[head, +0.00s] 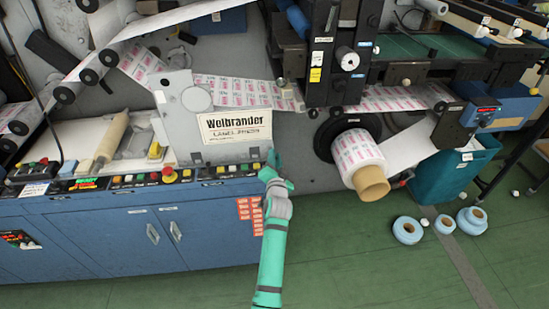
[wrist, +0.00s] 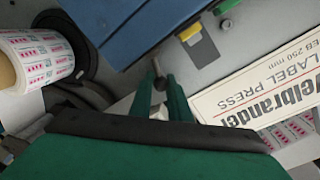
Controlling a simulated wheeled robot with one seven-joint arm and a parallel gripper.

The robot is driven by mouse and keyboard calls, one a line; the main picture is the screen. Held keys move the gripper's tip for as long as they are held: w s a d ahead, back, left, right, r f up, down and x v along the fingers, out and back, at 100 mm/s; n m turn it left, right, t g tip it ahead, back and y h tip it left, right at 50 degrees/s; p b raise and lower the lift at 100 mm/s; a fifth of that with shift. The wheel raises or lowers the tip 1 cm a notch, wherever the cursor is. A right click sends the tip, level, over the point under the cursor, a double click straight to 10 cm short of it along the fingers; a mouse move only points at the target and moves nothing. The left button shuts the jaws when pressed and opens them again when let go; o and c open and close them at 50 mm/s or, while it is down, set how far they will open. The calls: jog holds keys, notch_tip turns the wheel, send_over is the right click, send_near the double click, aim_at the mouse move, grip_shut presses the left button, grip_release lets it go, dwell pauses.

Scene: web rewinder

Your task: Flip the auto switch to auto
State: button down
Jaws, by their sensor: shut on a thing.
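My gripper (head: 272,160) is at the right end of the control strip, just below the Weibrander label press sign (head: 234,125). In the wrist view its two green fingers (wrist: 162,90) are shut around a small dark-tipped switch lever (wrist: 156,68), which sticks out beside the blue cabinet edge. The lever is mostly hidden by the gripper in the head view. I cannot read a label on the lever or tell which position it is set to.
Beside the lever are other controls on the strip, including a yellow one (wrist: 190,31) and a red mushroom button (head: 169,174). A printed label roll (head: 357,157) juts out to the right. Blue rolls (head: 408,230) lie on the green floor.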

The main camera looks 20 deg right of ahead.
jog(key=c, duration=1.7)
grip_release()
jog(key=shift+s, duration=0.1)
jog(key=v, duration=1)
jog(key=shift+s+a, duration=0.2)
jog(key=shift+s, duration=0.1)
jog(key=s+a+f+n+y, duration=0.1)
jog(key=s+a+f+n, duration=0.25)
jog(key=s, duration=0.45)
jog(key=s+a+f+n+y, duration=0.1)
jog(key=s+a+f+n, duration=0.15)
jog(key=s+a, duration=0.35)
jog(key=s+a+f+n+y, duration=0.1)
jog(key=s+a+f+n, duration=0.2)
jog(key=s, duration=0.6)
jog(key=s+a+r+n+y, duration=0.1)
jog(key=s+a, duration=0.3)
jog(key=s, duration=0.4)
jog(key=s+a+r+n+y, duration=0.1)
jog(key=s+a+r+n, duration=0.1)
jog(key=s+a, duration=0.3)
jog(key=s+a+r+n+y, duration=0.1)
jog(key=s+a, duration=0.4)
jog(key=s, duration=0.6)
jog(key=shift+a+r, duration=0.15)
jog(key=shift+r, duration=0.35)
